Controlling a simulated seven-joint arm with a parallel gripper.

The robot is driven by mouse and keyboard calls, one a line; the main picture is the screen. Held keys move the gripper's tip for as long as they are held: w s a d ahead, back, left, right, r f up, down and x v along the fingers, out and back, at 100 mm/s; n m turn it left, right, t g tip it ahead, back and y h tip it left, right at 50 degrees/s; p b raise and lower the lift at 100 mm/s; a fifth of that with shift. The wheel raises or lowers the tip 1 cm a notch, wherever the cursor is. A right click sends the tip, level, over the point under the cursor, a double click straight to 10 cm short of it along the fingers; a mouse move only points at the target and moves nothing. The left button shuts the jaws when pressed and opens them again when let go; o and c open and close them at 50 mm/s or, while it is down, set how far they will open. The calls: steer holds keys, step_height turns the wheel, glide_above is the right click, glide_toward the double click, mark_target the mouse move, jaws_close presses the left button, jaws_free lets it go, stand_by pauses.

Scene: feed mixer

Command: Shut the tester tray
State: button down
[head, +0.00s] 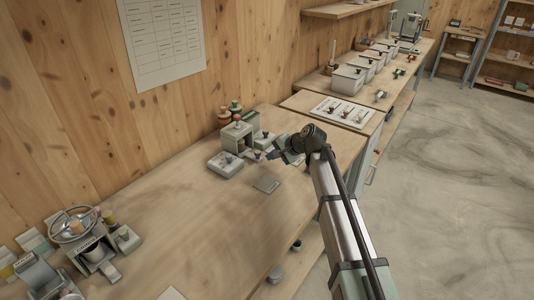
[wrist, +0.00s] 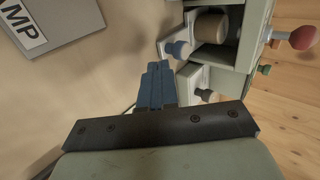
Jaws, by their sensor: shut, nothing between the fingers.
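The tester (head: 237,138) is a small grey-green box with an open front, standing near the wall on the bench. My gripper (head: 275,155) is shut and empty, just right of the tester. Its blue fingertips (wrist: 156,72) are close to the blue knob; contact is unclear.
A white panel with knobs (head: 343,112) is farther right. The bench's middle is clear.

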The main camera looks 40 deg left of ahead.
steer(key=v, duration=1.1)
steer(key=shift+d+f, duration=0.35)
